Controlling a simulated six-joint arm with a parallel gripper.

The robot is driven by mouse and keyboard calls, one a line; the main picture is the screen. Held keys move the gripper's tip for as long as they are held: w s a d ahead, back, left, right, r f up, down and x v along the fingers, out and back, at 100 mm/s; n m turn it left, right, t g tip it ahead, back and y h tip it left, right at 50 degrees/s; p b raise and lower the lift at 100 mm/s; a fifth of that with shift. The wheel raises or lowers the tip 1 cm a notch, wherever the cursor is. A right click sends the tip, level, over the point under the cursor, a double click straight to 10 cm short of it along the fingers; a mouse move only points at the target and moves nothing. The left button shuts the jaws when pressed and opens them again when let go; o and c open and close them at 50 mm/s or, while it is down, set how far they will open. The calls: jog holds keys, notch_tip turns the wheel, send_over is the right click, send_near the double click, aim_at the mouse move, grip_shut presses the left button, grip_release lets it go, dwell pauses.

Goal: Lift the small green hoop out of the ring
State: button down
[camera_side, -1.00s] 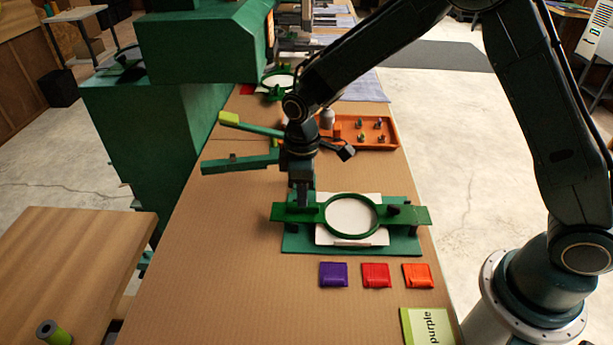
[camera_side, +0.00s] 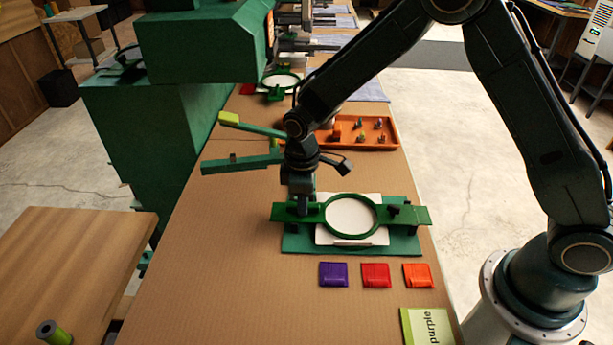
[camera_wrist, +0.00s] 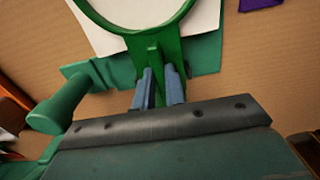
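The green hoop (camera_side: 379,216) lies flat over white cloth (camera_side: 333,238) on a green base plate. Hoop and outer ring look nested, and I cannot tell their edges apart. A green bar runs out to each side of the ring. My gripper (camera_side: 303,208) is low at the left bar, beside the ring. In the wrist view, the hoop (camera_wrist: 185,15) is at the top and an upright green tab (camera_wrist: 152,66) stands between the fingers of my gripper (camera_wrist: 159,75). The fingers are apart, with a visible gap right of the tab. Fingertip contact is unclear.
Behind stand an orange tray (camera_side: 386,145) with small parts and a second green hoop fixture (camera_side: 278,82).

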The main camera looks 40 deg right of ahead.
jog(key=shift+r, duration=0.15)
jog(key=shift+r, duration=2.4)
